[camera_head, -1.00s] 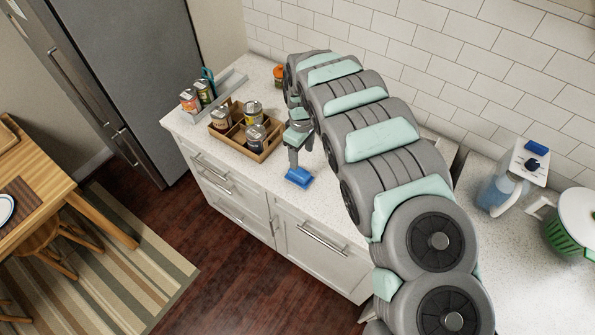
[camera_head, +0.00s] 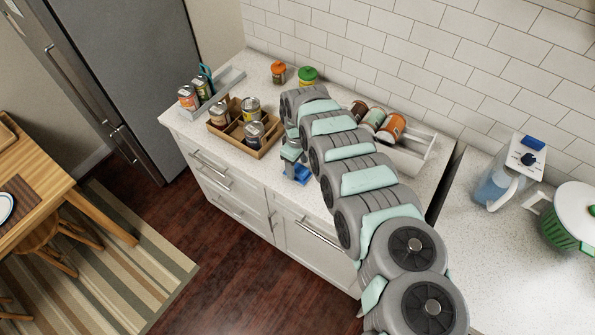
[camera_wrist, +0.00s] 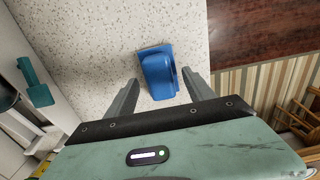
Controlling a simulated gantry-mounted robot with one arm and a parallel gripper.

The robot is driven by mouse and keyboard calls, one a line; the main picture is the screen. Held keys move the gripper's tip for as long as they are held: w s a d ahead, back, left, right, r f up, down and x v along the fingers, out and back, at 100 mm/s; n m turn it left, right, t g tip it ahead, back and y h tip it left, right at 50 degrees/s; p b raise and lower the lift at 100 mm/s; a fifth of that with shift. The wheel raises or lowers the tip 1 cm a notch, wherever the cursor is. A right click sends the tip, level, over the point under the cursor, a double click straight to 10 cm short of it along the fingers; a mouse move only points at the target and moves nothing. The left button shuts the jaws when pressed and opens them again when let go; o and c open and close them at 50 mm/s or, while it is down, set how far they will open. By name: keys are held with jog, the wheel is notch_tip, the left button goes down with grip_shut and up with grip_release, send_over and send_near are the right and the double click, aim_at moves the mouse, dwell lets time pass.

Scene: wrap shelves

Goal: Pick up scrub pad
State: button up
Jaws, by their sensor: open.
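The blue scrub pad (camera_head: 298,173) lies near the front edge of the white speckled counter in the head view. It has a raised handle and a flat base, and it shows whole in the wrist view (camera_wrist: 159,75). My gripper (camera_wrist: 160,88) is open, with one finger on each side of the pad and a gap to the pad on both sides. In the head view my gripper (camera_head: 292,168) is over the pad and hides part of it. I cannot tell how high the fingertips are above the counter.
A wooden crate (camera_head: 262,152) with several cans stands left of the pad. A grey tray (camera_head: 232,78) with cans is further left. A white rack with cans (camera_head: 415,160) and two jars stand at the back. The counter's front edge is close to the pad.

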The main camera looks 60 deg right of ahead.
jog(key=shift+f, duration=0.8)
jog(key=shift+c, duration=0.2)
grip_shut()
